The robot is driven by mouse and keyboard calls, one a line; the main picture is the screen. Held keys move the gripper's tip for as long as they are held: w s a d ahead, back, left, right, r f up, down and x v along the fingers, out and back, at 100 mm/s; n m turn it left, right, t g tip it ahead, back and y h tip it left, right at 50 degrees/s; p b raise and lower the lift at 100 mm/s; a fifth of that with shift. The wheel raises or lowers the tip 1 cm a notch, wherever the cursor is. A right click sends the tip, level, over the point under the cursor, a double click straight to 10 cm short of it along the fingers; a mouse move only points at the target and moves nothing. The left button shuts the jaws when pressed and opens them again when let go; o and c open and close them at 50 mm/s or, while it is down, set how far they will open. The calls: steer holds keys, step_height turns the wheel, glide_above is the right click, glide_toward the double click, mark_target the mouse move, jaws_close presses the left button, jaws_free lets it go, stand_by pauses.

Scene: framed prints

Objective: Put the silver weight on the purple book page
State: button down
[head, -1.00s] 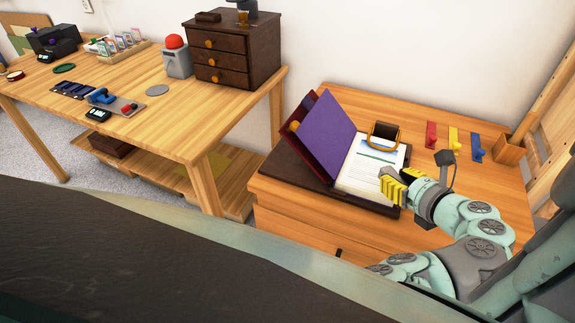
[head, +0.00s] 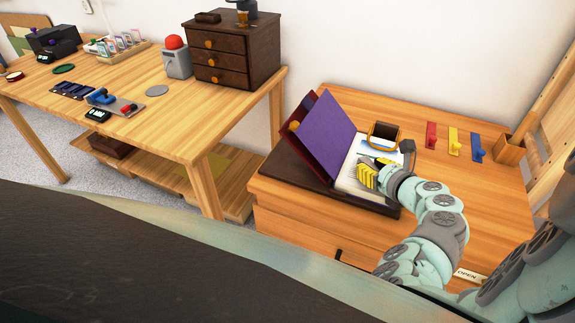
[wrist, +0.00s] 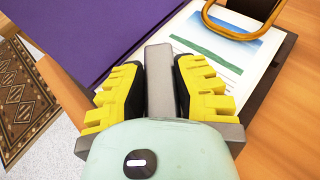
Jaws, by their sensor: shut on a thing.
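The book lies open on the low cabinet. Its purple page (head: 322,143) stands tilted up on the left, and it also fills the upper left of the wrist view (wrist: 75,35). The white printed page (head: 347,181) lies flat on the right. My gripper (head: 366,175), with yellow fingers, is over the white page, right of the purple page. In the wrist view my gripper (wrist: 158,66) is shut on a silver-grey bar, the silver weight (wrist: 159,85), which points towards the purple page. In the head view the fingers mostly hide the weight.
A brown holder with a golden loop (head: 384,133) stands behind the white page. Red, yellow and blue hooked strips (head: 453,141) lie to the right, beside a wooden box (head: 509,150). A workbench (head: 180,125) with a drawer chest (head: 232,50) stands to the left.

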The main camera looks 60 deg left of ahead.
steer(key=c, duration=0.9)
jaws_free()
steer(key=shift+o, duration=0.2)
steer(key=shift+r, duration=0.15)
steer(key=v, duration=1.2)
